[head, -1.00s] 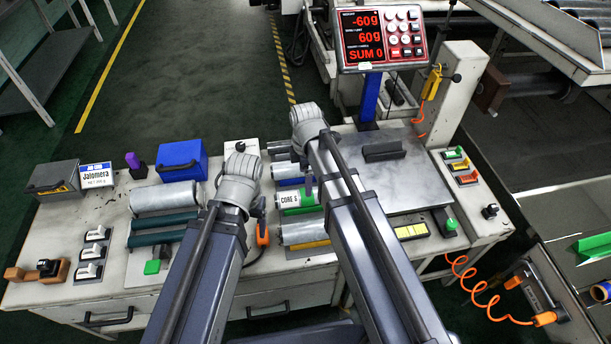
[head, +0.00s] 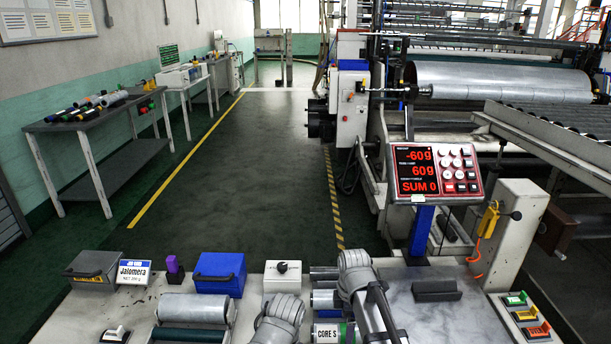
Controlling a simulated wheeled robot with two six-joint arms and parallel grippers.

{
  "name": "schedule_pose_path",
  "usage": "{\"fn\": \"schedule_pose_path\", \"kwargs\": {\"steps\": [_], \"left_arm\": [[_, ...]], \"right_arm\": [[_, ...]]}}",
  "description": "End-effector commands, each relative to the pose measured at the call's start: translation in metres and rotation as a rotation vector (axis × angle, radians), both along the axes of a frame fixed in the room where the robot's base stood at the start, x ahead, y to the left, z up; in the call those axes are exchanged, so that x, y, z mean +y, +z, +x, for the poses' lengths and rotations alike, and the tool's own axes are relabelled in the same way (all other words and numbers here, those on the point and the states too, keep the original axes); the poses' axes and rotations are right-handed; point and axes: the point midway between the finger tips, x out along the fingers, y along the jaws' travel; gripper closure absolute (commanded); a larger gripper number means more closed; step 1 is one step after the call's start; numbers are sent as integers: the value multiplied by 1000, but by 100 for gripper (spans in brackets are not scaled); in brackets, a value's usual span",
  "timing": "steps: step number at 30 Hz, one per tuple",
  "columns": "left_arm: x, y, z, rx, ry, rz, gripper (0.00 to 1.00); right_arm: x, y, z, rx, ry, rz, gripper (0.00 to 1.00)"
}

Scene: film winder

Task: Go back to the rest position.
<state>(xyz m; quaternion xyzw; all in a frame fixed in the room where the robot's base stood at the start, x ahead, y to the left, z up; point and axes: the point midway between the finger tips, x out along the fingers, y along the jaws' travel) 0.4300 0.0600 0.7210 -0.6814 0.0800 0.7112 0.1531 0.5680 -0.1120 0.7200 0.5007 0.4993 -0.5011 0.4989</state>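My two arms reach up from the bottom edge of the head view over the workbench (head: 60,315). Only grey upper joints and part of one dark link show. My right arm's joint is higher and further right, between the labelled core rolls (head: 327,333) and the scale plate (head: 420,318). No fingertips of either gripper show, so I cannot see whether they hold anything. The scale display (head: 432,172) reads -60g, 60g and SUM 0. A dark block (head: 436,290) sits on the plate.
On the bench stand a grey box (head: 90,268), a purple-topped item (head: 174,266), a blue box (head: 218,273) and a white box (head: 282,276). A grey roll (head: 192,309) lies in front. A large winder machine (head: 505,80) fills the back right. The green floor (head: 260,180) beyond is clear.

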Motion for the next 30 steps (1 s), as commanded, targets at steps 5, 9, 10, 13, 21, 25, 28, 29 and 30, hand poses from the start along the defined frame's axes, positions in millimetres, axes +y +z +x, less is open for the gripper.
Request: {"fn": "schedule_pose_path", "kwargs": {"steps": [5,9,10,13,21,25,28,29,30], "left_arm": [[0,-24,0,0,0,0,26],[0,-12,0,0,0,0,26],[0,-12,0,0,0,0,26],[0,-13,0,0,0,0,26],[0,-17,0,0,0,0,26],[0,-10,0,0,0,0,26],[0,4,0,0,0,0,26],[0,8,0,0,0,0,26],[0,13,0,0,0,0,26]], "right_arm": [[0,-24,0,0,0,0,0],[0,-12,0,0,0,0,0],[0,-12,0,0,0,0,0],[0,-13,0,0,0,0,0],[0,-17,0,0,0,0,0],[0,-10,0,0,0,0,0],[0,4,0,0,0,0,0],[0,8,0,0,0,0,0],[0,13,0,0,0,0,0]]}}
